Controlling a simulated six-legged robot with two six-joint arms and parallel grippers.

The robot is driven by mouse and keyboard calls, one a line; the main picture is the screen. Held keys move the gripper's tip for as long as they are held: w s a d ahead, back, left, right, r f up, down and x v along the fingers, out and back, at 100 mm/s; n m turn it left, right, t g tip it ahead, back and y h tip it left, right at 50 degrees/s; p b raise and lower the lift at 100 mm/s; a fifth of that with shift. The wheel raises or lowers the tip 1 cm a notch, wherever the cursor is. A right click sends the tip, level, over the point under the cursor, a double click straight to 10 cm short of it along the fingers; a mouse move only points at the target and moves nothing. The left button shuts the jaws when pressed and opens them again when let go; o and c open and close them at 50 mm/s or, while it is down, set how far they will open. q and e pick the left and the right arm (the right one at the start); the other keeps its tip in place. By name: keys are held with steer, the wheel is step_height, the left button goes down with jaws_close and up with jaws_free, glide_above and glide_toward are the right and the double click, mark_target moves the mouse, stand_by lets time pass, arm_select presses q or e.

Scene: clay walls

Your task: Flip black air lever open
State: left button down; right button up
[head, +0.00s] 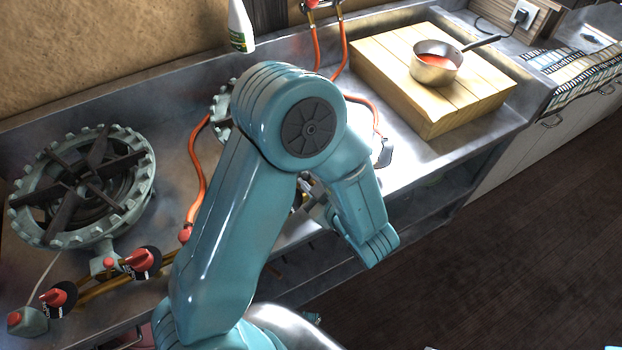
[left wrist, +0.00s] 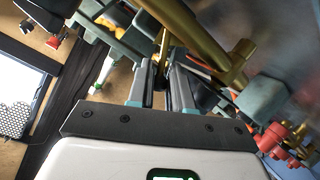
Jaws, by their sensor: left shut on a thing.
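In the left wrist view, the two fingers of my left gripper (left wrist: 163,68) are closed in on a small dark piece between them, which looks like the black air lever (left wrist: 160,82). Brass pipes pass close to the fingertips. In the head view, my own teal left arm covers the middle of the stove, and the gripper and lever are hidden behind it. My right gripper is in neither view.
A ring burner (head: 140,165) is at the left, with red knobs (head: 143,258) in front. Orange hoses (head: 197,170) run behind my arm. A wooden block (head: 440,95) bears a saucepan (head: 437,70). A white bottle (head: 240,28) stands at the back. Floor is open at the right.

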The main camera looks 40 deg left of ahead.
arm_select(q)
steer(key=m+p, duration=0.1)
steer(key=p, duration=0.1)
steer(key=w+r+m+g+p, duration=0.1)
steer(key=p, duration=0.1)
steer(key=shift+w+d+y, duration=0.25)
steer(key=shift+d+y, duration=0.05)
steer(key=shift+w+d+f+m+g+p, duration=0.15)
steer(key=shift+w+m+g+p, duration=0.3)
steer(key=shift+m+p, duration=0.45)
steer(key=shift+w+d+f+m+g+y+p, duration=0.1)
steer(key=shift+w+d+m+g+y+p, duration=0.15)
steer(key=shift+w+m+y+p, duration=0.3)
steer(key=shift+s, duration=0.1)
steer(key=c, duration=1.4)
jaws_free()
